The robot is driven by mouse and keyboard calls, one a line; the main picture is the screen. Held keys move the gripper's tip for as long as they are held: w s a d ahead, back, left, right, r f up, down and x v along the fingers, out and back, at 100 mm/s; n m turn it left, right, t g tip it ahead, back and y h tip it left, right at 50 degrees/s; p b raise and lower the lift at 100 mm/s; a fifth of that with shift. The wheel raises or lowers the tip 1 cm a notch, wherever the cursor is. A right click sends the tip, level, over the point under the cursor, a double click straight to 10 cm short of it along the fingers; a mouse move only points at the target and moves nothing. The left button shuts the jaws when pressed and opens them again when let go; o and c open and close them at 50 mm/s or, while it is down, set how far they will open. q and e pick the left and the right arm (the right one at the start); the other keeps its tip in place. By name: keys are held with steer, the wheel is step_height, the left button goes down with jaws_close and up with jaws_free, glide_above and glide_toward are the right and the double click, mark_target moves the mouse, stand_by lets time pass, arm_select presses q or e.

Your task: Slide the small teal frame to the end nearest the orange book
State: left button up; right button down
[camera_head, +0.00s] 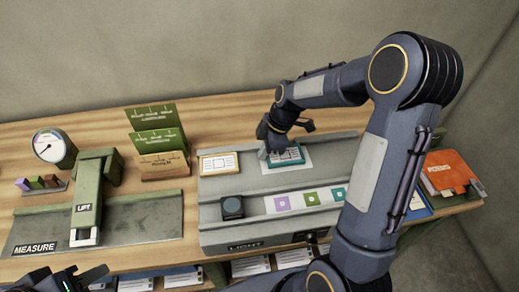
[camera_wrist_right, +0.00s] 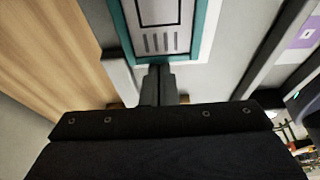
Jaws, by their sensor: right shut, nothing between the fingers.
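The small teal frame (camera_head: 298,161) lies over a white card on the upper track of the grey light unit (camera_head: 225,187). It also shows in the right wrist view (camera_wrist_right: 206,32), around a printed panel. My right gripper (camera_head: 264,152) is down at the frame's left end. In the right wrist view its fingers (camera_wrist_right: 158,76) are shut together and empty, right at the frame's near edge; I cannot tell if they touch it. The orange book (camera_head: 446,170) is at the far right, beyond my right arm. My left gripper (camera_head: 80,278) is partly cut off at the bottom left.
A yellow-edged card (camera_head: 219,163) lies left of the teal frame. A dark block (camera_head: 232,207) and coloured squares (camera_head: 283,203) are on the lower track. A green lift (camera_head: 88,205) stands on the measure board (camera_head: 150,220). My right arm hides part of the unit's right end.

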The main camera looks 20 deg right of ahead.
mark_target(306, 153)
steer(key=d+b, duration=0.1)
steer(key=d, duration=0.1)
steer(key=s+d, duration=0.1)
steer(key=d, duration=0.1)
steer(key=d+b, duration=0.1)
steer(key=d, duration=0.1)
steer(key=shift+s+f+b, duration=0.2)
steer(key=shift+f+b, duration=0.1)
steer(key=shift+b, duration=0.05)
steer(key=s+d, duration=0.1)
steer(key=d, duration=0.3)
steer(key=s+d+b, duration=0.1)
steer(key=d, duration=0.3)
steer(key=s+d+b, duration=0.1)
steer(key=d, duration=0.2)
steer(key=shift+s+d+r, duration=0.1)
steer(key=shift+d+r, duration=0.2)
steer(key=shift+d, duration=0.1)
steer(key=shift+w+a+b, duration=0.2)
steer(key=shift+a+b, duration=0.1)
steer(key=shift+a, duration=0.15)
steer(key=a, duration=0.3)
steer(key=shift+w, duration=0.4)
steer(key=v, duration=1)
steer(key=shift+s, duration=0.1)
